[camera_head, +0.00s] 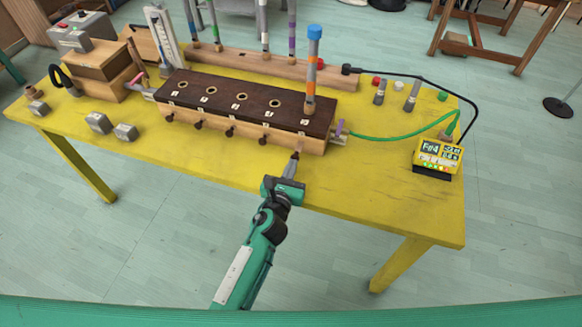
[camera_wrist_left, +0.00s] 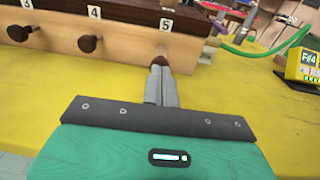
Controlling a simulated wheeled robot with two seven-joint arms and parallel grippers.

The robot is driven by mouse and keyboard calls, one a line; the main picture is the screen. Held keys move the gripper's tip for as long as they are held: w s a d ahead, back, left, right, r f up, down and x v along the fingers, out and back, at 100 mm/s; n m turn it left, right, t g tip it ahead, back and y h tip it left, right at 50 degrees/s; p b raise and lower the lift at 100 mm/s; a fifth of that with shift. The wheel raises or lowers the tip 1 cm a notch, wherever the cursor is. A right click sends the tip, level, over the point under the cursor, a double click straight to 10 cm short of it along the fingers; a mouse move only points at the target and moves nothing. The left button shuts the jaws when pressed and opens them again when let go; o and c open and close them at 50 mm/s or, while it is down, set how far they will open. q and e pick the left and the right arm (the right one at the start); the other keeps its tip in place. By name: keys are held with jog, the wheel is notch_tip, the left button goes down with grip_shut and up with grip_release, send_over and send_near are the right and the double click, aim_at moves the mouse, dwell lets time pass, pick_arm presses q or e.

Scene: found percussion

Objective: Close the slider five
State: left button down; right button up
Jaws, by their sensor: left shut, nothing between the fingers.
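A long wooden box (camera_head: 245,127) with a dark top stands on the yellow table, with a row of dark slider knobs on its front. The knob of slider five (camera_head: 296,155) is the rightmost; in the left wrist view this brown knob (camera_wrist_left: 160,59) sits below the label 5, partly hidden by the fingertips. My left gripper (camera_head: 293,164) is shut and empty, its tips at the front of that knob, seemingly touching it. The grey fingers also show in the left wrist view (camera_wrist_left: 161,80). How far the slider sticks out is hard to tell. My right gripper is not in view.
A striped tube (camera_head: 312,65) stands upright in the box's fifth hole. A yellow tuner (camera_head: 437,156) sits at the table's right, near a green cable (camera_head: 395,136). Grey blocks (camera_head: 98,122) lie at left. The table (camera_head: 350,185) is bare in front of the box.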

aim_at(294, 157)
pick_arm(q)
jog(key=x, duration=0.2)
jog(key=shift+w+d, duration=0.2)
jog(key=shift+w, duration=0.15)
jog(key=shift+w+b, duration=0.3)
jog(key=shift+w, duration=0.05)
jog(key=shift+r, duration=0.2)
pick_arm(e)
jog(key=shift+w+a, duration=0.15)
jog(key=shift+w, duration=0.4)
pick_arm(q)
jog(key=shift+r, duration=0.1)
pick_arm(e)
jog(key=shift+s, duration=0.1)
